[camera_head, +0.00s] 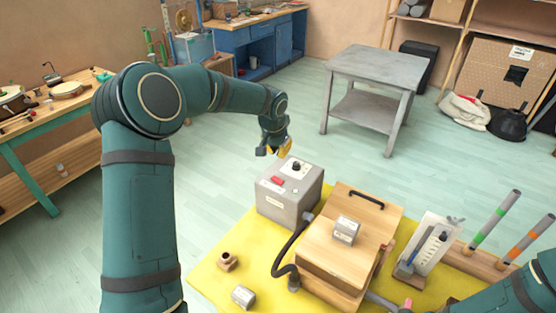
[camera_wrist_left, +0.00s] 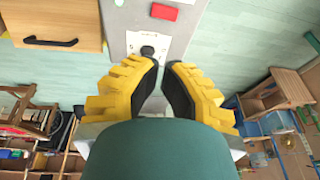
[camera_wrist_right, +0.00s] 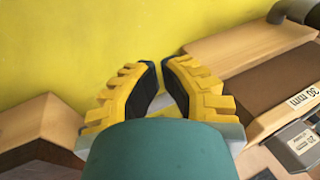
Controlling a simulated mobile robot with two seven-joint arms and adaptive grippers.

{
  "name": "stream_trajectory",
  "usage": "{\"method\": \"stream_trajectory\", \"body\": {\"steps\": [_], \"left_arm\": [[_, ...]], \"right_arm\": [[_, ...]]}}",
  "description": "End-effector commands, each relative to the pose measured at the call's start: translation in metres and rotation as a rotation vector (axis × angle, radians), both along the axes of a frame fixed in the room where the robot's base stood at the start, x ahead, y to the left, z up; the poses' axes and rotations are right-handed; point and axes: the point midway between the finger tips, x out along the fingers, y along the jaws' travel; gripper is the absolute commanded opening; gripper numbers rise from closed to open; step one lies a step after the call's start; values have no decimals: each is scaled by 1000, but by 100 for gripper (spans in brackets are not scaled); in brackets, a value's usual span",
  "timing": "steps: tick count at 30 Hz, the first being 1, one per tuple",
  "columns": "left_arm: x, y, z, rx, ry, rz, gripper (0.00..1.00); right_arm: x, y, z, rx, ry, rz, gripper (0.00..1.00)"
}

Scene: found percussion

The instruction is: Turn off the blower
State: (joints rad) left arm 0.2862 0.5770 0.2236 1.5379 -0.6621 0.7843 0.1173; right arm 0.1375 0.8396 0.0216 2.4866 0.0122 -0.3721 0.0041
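The blower, a grey box (camera_head: 288,204), stands on the back edge of a yellow mat. On its top are a red switch (camera_head: 277,181) and a black knob (camera_head: 296,167) on a white plate. I cannot tell the switch's or knob's setting. In the left wrist view the knob (camera_wrist_left: 148,51) lies just beyond my left fingertips, with the red switch (camera_wrist_left: 164,12) farther up. My left gripper (camera_wrist_left: 161,66) is partly open and empty, near the blower's far side; contact is not clear. My right gripper (camera_wrist_right: 161,62) is partly open and empty over the mat.
A black hose (camera_head: 283,252) runs from the blower to a wooden box (camera_head: 325,262) with a black handle, close at its right. A grey block (camera_head: 346,231) sits on that box. A white tool stand (camera_head: 432,243) is farther right. Floor behind the blower is clear.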

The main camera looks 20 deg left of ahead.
Motion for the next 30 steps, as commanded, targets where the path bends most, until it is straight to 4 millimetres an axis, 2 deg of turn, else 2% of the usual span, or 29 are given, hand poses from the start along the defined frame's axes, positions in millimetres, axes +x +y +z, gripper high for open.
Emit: {"method": "stream_trajectory", "body": {"steps": [12, 18, 24, 30], "left_arm": [[23, 3, -77, -2, 4, 1, 0], [26, 7, -107, -2, 3, 2, 0], [27, 10, -122, -1, 1, 0, 0], [27, 11, -124, 0, 0, 1, 0]], "right_arm": [[0, 0, -2, 0, 0, 0, 0], [0, 0, -1, 0, 0, 0, 0], [0, 0, -1, 0, 0, 0, 0], [0, 0, -1, 0, 0, 0, 0]]}}
